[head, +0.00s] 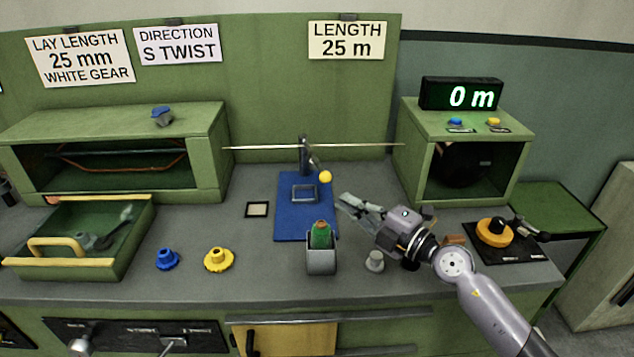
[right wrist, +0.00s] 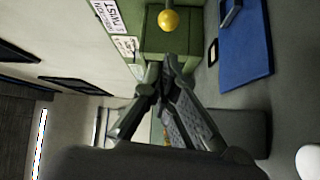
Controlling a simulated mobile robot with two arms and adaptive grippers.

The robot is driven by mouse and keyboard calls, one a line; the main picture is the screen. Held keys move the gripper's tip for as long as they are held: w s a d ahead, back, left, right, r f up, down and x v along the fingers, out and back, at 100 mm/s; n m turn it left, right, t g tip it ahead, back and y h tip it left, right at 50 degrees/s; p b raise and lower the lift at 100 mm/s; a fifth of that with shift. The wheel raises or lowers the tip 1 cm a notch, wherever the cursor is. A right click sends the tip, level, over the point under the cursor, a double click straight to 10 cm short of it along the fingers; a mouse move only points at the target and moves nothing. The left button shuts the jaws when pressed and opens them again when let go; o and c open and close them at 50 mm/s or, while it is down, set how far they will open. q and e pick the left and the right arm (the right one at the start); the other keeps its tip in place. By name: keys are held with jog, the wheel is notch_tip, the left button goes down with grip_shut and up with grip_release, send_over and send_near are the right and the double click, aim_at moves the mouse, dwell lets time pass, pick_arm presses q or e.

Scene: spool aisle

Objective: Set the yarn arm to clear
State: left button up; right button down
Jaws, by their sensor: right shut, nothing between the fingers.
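The yarn arm is a short dark lever ending in a yellow ball (head: 325,177), which also shows at the top of the right wrist view (right wrist: 169,20). It slants down and to the right from a dark post (head: 304,155) behind the blue mat (head: 289,222). A pale strand (head: 262,148) runs across at the post's top. My right gripper (head: 342,203) is shut and empty, a little below and right of the ball in the head view and apart from it. Its fingertips (right wrist: 160,72) meet in the right wrist view. My left gripper is not in view.
A grey holder (head: 321,262) with a green spool stands in front of the mat. Blue (head: 167,259) and yellow (head: 218,259) gears lie left, beside an open drawer tray (head: 130,228). The counter reads 0 m (head: 461,95). A grey knob-like piece (head: 374,261) sits near the arm.

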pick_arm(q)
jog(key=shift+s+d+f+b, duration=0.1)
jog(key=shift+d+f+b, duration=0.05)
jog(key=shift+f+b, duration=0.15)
pick_arm(e)
jog(key=x, duration=0.9)
jog(key=shift+r, duration=0.15)
